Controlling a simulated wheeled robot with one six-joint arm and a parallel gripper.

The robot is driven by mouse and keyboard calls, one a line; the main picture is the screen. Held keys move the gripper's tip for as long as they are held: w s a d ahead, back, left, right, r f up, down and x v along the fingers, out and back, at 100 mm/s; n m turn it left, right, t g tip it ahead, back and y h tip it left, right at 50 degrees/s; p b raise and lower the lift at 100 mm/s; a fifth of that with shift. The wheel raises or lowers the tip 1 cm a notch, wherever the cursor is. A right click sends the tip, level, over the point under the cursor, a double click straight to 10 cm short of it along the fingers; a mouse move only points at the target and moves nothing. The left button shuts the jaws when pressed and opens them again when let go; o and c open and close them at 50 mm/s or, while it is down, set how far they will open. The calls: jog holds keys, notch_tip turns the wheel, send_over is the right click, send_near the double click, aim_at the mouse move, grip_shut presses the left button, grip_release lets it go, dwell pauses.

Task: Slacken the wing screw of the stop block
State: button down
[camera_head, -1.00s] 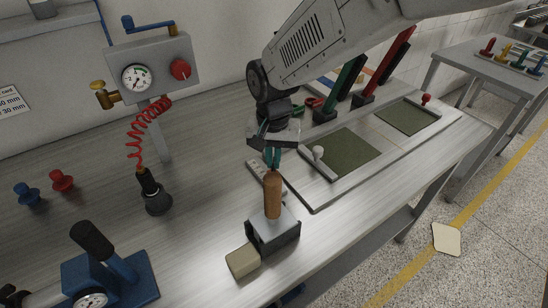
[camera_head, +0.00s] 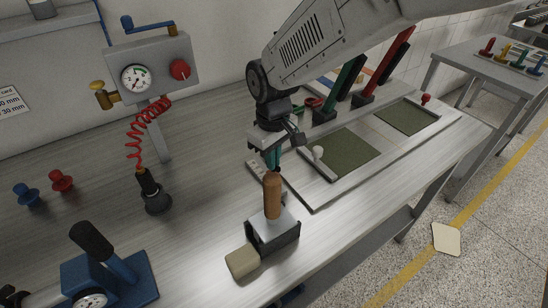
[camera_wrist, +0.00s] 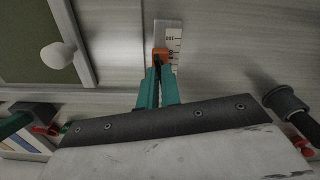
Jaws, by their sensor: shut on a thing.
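My gripper (camera_head: 271,163) points down at the ruled strip (camera_head: 257,173) beside the board. In the wrist view its teal fingers (camera_wrist: 158,70) are shut on a small orange piece, which appears to be the wing screw (camera_wrist: 160,53) of the stop block. The scale with printed marks (camera_wrist: 173,43) runs away just beyond the fingertips. The stop block itself is mostly hidden by the fingers, and in the head view the wooden handle hides the area below them.
A wooden handle (camera_head: 272,197) stands on a grey block (camera_head: 273,236) in front of my gripper. The board's white knob (camera_head: 318,153) is close on the right. A black nozzle (camera_head: 151,187) on a red coiled hose stands left. Bare bench lies between.

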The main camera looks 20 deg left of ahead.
jog(key=n, duration=0.4)
jog(key=shift+n, duration=0.3)
jog(key=n, duration=0.4)
jog(key=shift+n, duration=0.3)
jog(key=c, duration=1.6)
grip_release()
jog(key=shift+s+a, duration=0.1)
jog(key=shift+s, duration=0.05)
jog(key=shift+r, duration=0.1)
notch_tip(320, 180, up, 8)
jog(key=shift+f, duration=0.2)
